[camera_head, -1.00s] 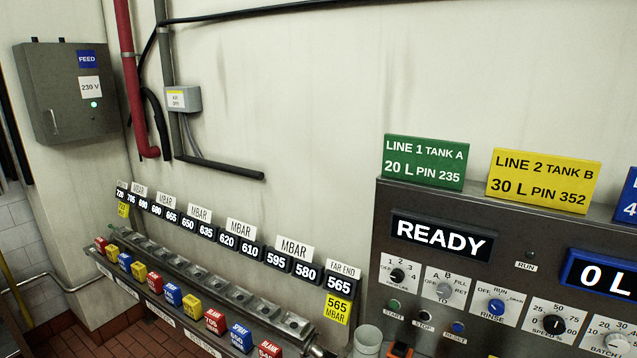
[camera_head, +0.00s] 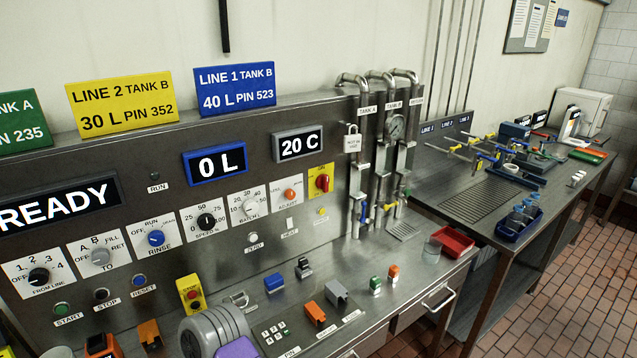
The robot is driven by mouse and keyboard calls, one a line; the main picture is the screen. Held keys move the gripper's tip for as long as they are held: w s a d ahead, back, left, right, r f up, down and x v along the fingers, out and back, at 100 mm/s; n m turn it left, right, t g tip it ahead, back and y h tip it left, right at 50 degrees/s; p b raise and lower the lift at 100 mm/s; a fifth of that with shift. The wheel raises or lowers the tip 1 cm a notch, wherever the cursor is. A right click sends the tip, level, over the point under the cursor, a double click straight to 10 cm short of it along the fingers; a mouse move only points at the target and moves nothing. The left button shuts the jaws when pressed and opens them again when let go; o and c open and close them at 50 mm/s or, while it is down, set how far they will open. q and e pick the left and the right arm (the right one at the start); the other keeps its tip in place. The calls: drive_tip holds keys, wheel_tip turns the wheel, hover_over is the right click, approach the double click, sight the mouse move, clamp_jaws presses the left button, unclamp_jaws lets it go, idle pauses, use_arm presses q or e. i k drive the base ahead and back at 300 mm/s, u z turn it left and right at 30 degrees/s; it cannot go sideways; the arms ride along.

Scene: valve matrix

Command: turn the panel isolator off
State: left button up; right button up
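A red rotary knob on a yellow plate, which looks like the panel isolator (camera_head: 323,182), is on the right part of the upright steel control panel (camera_head: 130,165). It sits below the 20 C display (camera_head: 297,145) and right of the small orange knob. Its handle looks roughly upright; its position marks are too small to read. Neither of my grippers shows in the head view, and nothing touches the isolator.
The READY display (camera_head: 60,205) and 0 L display (camera_head: 215,163) are lit. A yellow box with a red button (camera_head: 192,293) stands on the counter below. Pipes with valves (camera_head: 380,150) rise right of the isolator. A red tray (camera_head: 452,241) lies farther right. The space before the isolator looks clear.

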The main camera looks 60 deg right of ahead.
sight(322, 181)
drive_tip(key=z, duration=4.4)
drive_tip(key=i, duration=1.3)
drive_tip(key=u, duration=1.6)
